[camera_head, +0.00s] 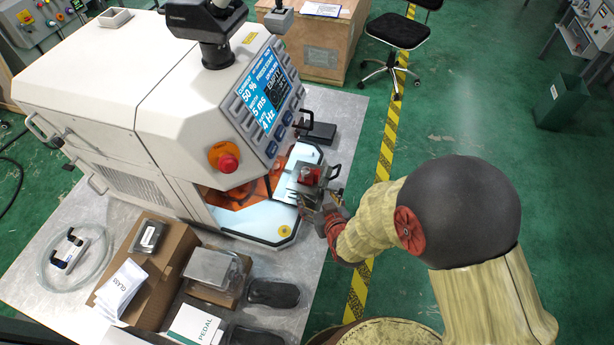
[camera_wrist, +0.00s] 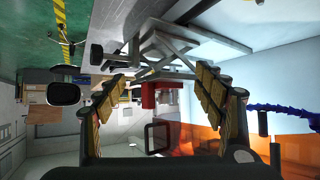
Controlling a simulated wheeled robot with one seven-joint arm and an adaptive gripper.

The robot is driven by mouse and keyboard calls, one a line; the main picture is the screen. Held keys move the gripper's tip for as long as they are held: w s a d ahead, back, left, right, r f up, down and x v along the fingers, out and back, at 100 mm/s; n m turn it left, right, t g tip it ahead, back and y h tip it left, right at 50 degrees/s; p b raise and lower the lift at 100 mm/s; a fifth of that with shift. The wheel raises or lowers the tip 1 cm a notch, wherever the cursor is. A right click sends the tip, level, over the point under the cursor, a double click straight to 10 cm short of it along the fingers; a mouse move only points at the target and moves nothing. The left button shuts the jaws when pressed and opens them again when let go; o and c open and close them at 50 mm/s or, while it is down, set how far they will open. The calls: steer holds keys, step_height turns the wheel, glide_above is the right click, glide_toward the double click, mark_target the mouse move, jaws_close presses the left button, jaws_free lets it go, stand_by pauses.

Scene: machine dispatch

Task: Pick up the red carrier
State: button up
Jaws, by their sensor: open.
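The red carrier (camera_head: 309,175) is a small red block at the front right of the machine, by a grey metal fixture (camera_head: 298,187). In the wrist view the red carrier (camera_wrist: 149,95) shows ahead, in the gap between the fingers, with clear or grey parts beside it. My gripper (camera_head: 318,201) is just in front of it, at the machine's open work area. In the wrist view my gripper (camera_wrist: 160,82) is open, its two padded fingers wide apart with nothing held. I cannot tell whether the fingers reach around the carrier. The carrier's lower part is partly hidden.
The white machine (camera_head: 150,95) with a blue screen (camera_head: 268,93) stands close behind and left of my gripper. Cardboard boxes (camera_head: 170,262) and dark pedals (camera_head: 273,293) crowd the near side of the metal table (camera_head: 318,255). A black stool (camera_head: 398,32) stands beyond.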

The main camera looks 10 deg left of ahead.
steer(key=t, duration=0.2)
glide_toward(310, 172)
steer(key=w+f, duration=0.2)
steer(key=w, duration=0.1)
steer(key=shift+y, duration=0.5)
steer(key=shift+a+r+b+x, duration=0.15)
steer(key=shift+a+b+x, duration=0.05)
steer(key=shift+x, duration=1.65)
steer(key=shift+a+r+b+x, duration=0.1)
steer(key=shift+a+b+x, duration=0.05)
steer(key=shift+x, duration=1.7)
steer(key=c, duration=0.3)
